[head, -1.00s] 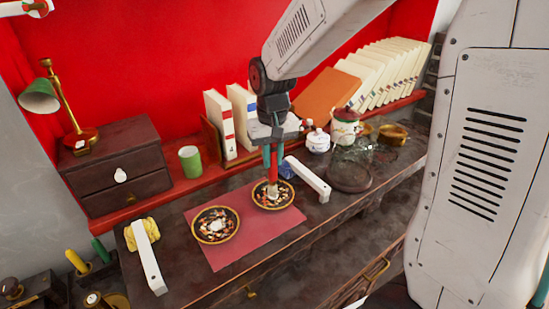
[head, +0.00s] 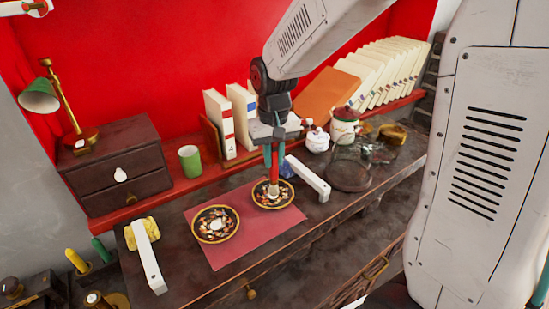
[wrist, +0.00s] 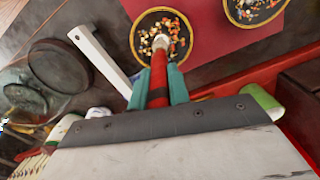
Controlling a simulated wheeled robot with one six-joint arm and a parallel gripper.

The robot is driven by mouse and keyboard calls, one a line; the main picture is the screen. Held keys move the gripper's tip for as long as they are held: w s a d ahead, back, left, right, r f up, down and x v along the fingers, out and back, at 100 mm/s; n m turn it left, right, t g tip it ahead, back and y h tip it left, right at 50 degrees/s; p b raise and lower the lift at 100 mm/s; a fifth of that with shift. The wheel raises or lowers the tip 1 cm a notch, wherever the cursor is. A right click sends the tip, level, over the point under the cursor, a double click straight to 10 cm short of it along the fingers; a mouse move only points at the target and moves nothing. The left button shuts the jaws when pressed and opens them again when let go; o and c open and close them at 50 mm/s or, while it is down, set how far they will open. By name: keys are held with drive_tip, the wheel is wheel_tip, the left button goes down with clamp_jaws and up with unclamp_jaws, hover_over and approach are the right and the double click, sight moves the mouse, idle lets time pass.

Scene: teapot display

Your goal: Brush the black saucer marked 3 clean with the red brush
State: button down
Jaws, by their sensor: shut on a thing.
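My gripper (head: 272,158) is shut on the red brush (head: 274,172), which hangs nearly upright with its pale tip down. The tip is over the middle of the right black saucer (head: 272,208) and seems to touch its contents. This saucer has a gold rim and holds pale, orange and brown bits. A similar saucer (head: 215,242) with bits and a white patch at its middle stands to its left. I cannot read a number on either. In the wrist view the brush (wrist: 158,90) sits between teal fingers, its tip over the saucer (wrist: 134,40).
Both saucers stand on a red mat (head: 228,257). White bars flank it: one (head: 150,262) by a yellow thing (head: 130,236), one (head: 308,178) by a blue thing.

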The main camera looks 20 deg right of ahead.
drive_tip(key=shift+s+d, duration=0.15)
drive_tip(key=shift+s, duration=0.4)
idle(0.4)
wheel_tip(320, 180, up, 6)
idle(0.8)
drive_tip(key=shift+r, duration=0.1)
